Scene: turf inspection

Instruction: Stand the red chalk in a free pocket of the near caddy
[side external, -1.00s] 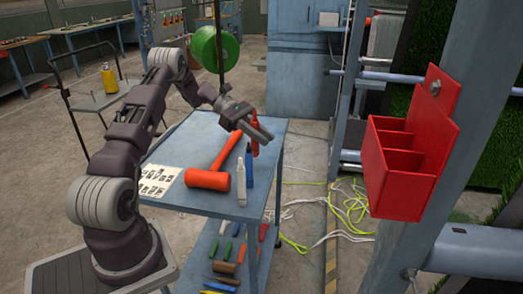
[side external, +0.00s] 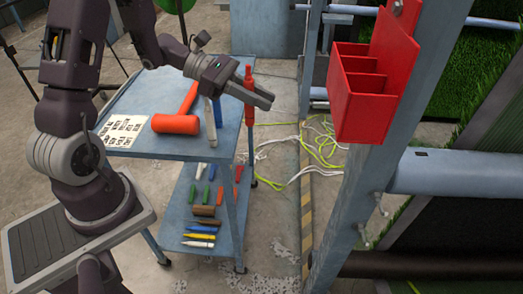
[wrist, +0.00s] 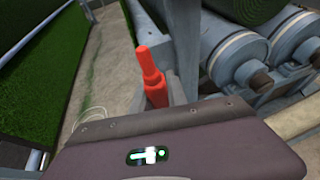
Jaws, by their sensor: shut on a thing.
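My gripper (side external: 262,94) is shut on the red chalk (side external: 249,115), just off the right edge of the cart top. The chalk stands roughly upright, showing above and below the fingers. In the wrist view the red chalk (wrist: 151,72) rises beyond the gripper housing; its lower part and the fingertips are mostly hidden there. The red caddy (side external: 362,112) hangs on a blue-grey post to the right of my gripper, with a clear gap between. Its open pockets show at the top and look empty, though their bottoms are hidden.
The blue cart top (side external: 150,90) holds a red mallet (side external: 176,124), a printed sheet (side external: 122,130) and a white stick (side external: 209,126). Several coloured sticks lie on the lower shelf (side external: 228,240). The post (side external: 345,200) and a horizontal pipe (side external: 460,170) stand at the right. Cables lie on the floor.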

